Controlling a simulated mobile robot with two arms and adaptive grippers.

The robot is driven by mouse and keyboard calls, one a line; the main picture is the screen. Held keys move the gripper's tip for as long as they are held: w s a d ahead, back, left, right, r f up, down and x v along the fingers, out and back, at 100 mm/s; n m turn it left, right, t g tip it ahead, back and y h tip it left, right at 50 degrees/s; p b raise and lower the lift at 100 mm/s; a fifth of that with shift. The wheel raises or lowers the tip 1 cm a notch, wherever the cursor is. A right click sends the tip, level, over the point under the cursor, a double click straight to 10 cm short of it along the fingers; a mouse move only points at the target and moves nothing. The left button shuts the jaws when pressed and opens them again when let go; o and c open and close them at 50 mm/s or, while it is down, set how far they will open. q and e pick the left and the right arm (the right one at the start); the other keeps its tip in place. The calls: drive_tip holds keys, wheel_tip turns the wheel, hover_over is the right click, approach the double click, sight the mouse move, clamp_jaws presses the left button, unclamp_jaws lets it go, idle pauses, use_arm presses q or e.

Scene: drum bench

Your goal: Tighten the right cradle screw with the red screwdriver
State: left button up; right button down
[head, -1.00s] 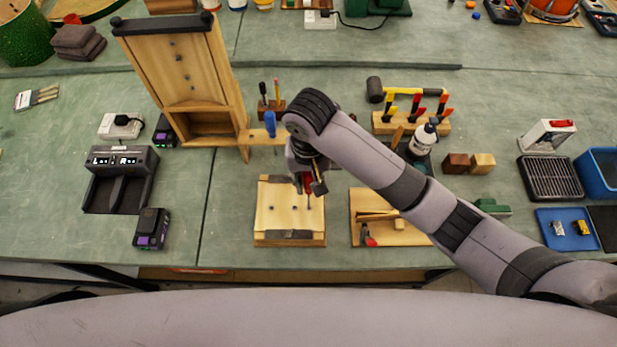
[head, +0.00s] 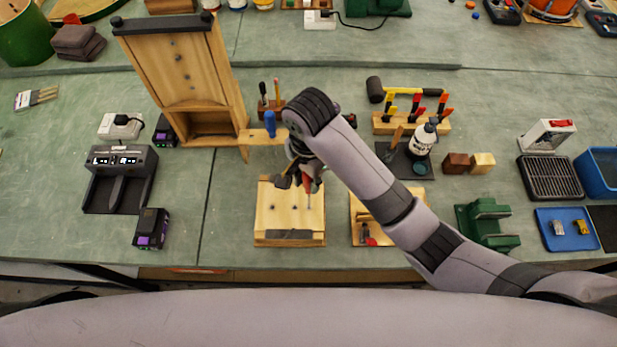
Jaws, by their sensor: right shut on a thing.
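My right gripper (head: 298,183) is over the back right part of a light wooden block (head: 278,222) with small dark screw spots on its top. It is shut on the red screwdriver (head: 308,184), whose shaft points down toward the block's right side. I cannot tell whether the tip touches a screw. A dark screw spot (head: 295,207) shows just left of the shaft. The gripper and wrist hide the block's back edge. My left gripper is not in view.
A wooden board (head: 360,206) with a small red-handled tool lies to the right, partly under my right arm. A green vise-like block (head: 488,227) stands beyond it. A charger (head: 120,175) and a battery (head: 151,229) are at left. The bench between battery and block is clear.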

drive_tip(key=shift+d+f+m, duration=0.1)
drive_tip(key=shift+f+m, duration=0.05)
drive_tip(key=shift+m, duration=0.25)
drive_tip(key=shift+w+r, duration=0.15)
drive_tip(key=shift+r, duration=0.2)
drive_tip(key=n, duration=2)
